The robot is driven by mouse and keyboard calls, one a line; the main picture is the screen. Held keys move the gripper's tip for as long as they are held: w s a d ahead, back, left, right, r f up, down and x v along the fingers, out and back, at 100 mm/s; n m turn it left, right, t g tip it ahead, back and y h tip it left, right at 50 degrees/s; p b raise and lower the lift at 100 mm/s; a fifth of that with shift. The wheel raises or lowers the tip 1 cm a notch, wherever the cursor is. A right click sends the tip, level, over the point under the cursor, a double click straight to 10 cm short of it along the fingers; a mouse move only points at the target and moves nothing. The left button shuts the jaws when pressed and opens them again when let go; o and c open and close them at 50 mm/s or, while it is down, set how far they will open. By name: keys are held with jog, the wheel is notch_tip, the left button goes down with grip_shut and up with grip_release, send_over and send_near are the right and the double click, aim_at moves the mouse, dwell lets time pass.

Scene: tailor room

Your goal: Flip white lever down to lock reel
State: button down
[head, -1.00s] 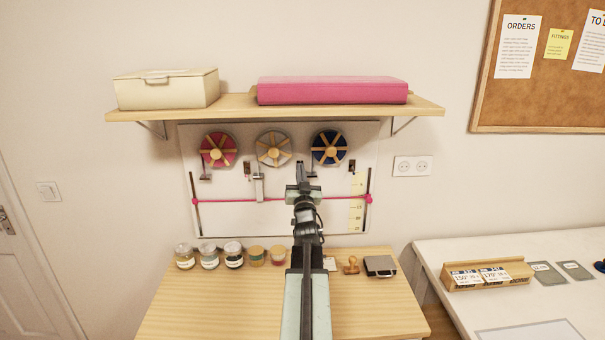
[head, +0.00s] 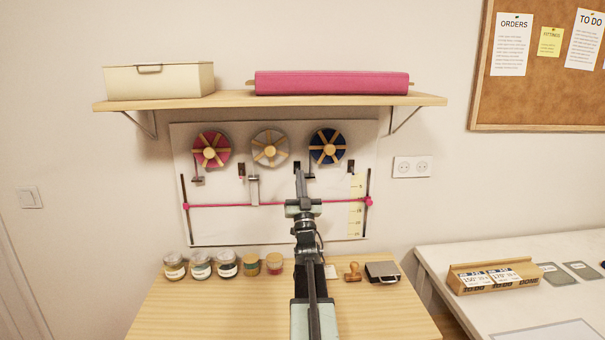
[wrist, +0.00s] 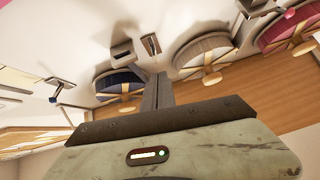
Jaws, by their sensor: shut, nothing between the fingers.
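A pale wall board (head: 215,228) carries a pink reel (head: 211,149), a pale grey reel (head: 269,148) and a blue reel (head: 326,146). Small dark slots sit beside the reels; one is by the grey reel (head: 241,170). A pale grey upright strip (head: 254,190) hangs below the grey reel. I cannot clearly pick out which part is the white lever. My gripper (head: 299,174) is shut and empty, in front of the board at the blue reel's lower left. In the wrist view, its fingers (wrist: 158,82) point between the blue (wrist: 118,82) and grey reels, near a slot (wrist: 150,45). Contact cannot be told.
A pink ribbon (head: 222,205) crosses the board. Several jars (head: 201,265), a stamp (head: 353,271) and a dark-lidded box (head: 382,271) stand on the table below.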

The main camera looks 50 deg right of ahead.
jog(key=s+d+b+v, duration=0.1)
jog(key=b+v, duration=0.7)
jog(key=v, duration=0.3)
jog(key=shift+s+a+f, duration=0.2)
jog(key=shift+a, duration=0.05)
